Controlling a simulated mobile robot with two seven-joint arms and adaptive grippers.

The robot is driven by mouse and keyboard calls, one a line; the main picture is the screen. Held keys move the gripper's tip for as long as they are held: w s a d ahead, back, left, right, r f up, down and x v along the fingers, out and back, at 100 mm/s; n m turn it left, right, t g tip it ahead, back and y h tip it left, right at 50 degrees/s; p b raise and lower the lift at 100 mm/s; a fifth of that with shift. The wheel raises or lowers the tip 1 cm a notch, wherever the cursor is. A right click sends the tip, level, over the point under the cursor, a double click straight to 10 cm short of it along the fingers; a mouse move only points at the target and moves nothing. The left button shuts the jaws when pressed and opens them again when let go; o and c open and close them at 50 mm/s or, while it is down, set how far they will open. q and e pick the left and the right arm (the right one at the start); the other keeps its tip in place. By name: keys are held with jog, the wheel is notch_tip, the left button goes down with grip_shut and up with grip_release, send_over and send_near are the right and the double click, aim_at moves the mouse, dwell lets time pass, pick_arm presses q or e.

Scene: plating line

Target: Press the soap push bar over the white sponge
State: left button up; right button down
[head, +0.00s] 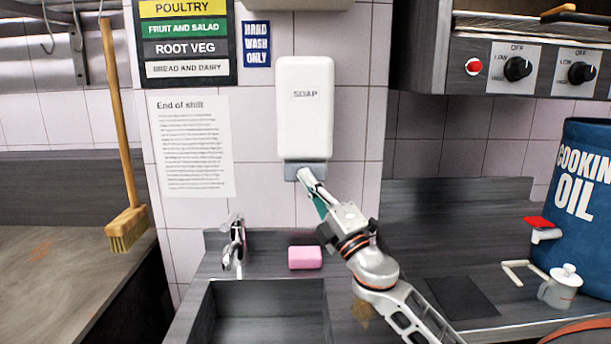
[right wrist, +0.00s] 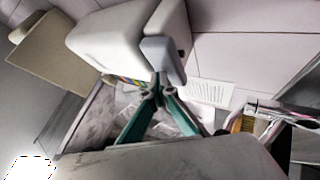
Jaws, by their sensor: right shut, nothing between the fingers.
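The white soap dispenser (head: 305,105) hangs on the tiled wall, and its grey push bar (head: 291,171) is at its lower end. The dispenser (right wrist: 118,35) and the push bar (right wrist: 162,60) also show in the right wrist view. A pink block like a sponge (head: 305,257) lies on the sink's back ledge below the dispenser; I see no white sponge. My right gripper (head: 304,177) is shut and empty, its tips at the push bar and covering part of it. I cannot tell whether they touch it. My left gripper is not in view.
The tap (head: 234,245) stands left of the pink block, behind the sink basin (head: 268,315). A blue cooking oil drum (head: 580,190) and a white lidded pot (head: 561,287) stand at the right. A brush (head: 127,220) hangs at the left.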

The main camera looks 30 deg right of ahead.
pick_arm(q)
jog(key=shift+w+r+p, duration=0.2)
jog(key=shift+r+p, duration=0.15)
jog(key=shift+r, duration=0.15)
pick_arm(e)
jog(key=shift+s+a, duration=0.3)
jog(key=shift+s, duration=0.2)
jog(key=shift+s+a, duration=0.25)
jog(key=shift+s, duration=0.25)
jog(key=shift+a, duration=0.1)
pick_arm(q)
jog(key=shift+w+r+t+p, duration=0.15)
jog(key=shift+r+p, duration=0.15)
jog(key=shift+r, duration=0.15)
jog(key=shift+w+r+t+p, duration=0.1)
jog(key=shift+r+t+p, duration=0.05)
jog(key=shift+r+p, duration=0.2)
pick_arm(e)
jog(key=shift+s+a, duration=0.4)
jog(key=shift+s, duration=0.3)
jog(key=shift+s+a, duration=0.45)
jog(key=shift+s, duration=0.3)
jog(key=shift+s+a, duration=0.4)
jog(key=shift+s, duration=0.3)
